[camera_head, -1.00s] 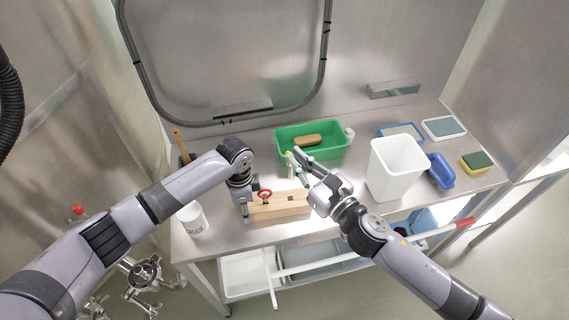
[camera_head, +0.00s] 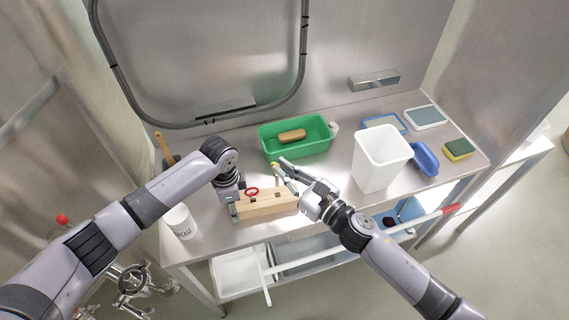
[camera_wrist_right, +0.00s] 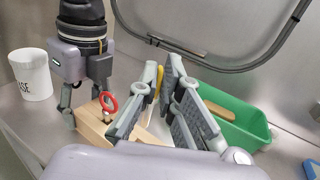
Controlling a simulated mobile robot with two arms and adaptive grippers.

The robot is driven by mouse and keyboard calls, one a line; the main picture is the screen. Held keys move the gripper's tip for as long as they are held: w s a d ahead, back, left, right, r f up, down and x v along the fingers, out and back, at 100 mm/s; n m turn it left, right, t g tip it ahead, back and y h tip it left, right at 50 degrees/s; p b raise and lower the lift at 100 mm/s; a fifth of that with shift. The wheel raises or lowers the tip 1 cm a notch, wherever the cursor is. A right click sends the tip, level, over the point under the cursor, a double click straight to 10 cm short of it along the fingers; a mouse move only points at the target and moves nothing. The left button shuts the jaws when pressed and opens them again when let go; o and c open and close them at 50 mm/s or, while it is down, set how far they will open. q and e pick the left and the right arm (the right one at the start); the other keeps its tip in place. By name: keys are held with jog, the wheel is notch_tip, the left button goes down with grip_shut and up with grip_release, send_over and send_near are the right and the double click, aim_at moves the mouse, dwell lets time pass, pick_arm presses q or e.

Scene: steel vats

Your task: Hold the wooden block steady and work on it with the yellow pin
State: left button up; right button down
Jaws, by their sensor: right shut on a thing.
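The wooden block (camera_head: 268,206) lies near the front of the steel counter, and its top also shows in the right wrist view (camera_wrist_right: 92,128). A red ring (camera_head: 252,191) stands up from its top. My left gripper (camera_head: 233,210) is at the block's left end, its fingers on either side of that end. My right gripper (camera_head: 283,170) is above the block's right part, its fingers closed around the yellow pin (camera_wrist_right: 155,41). Much of the pin is hidden between the fingers, and I cannot tell whether its lower end touches the block.
A green tray (camera_head: 266,146) with a brown brush (camera_head: 291,136) stands behind the block. A white mug (camera_head: 180,221) stands left of the left gripper.

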jog(key=shift+f, duration=1.45)
jog(key=shift+f, duration=0.35)
dwell(0.6)
jog(key=shift+f, duration=0.3)
jog(key=shift+f, duration=1.7)
jog(key=c, duration=1.7)
grip_release()
jog(key=v, duration=1.2)
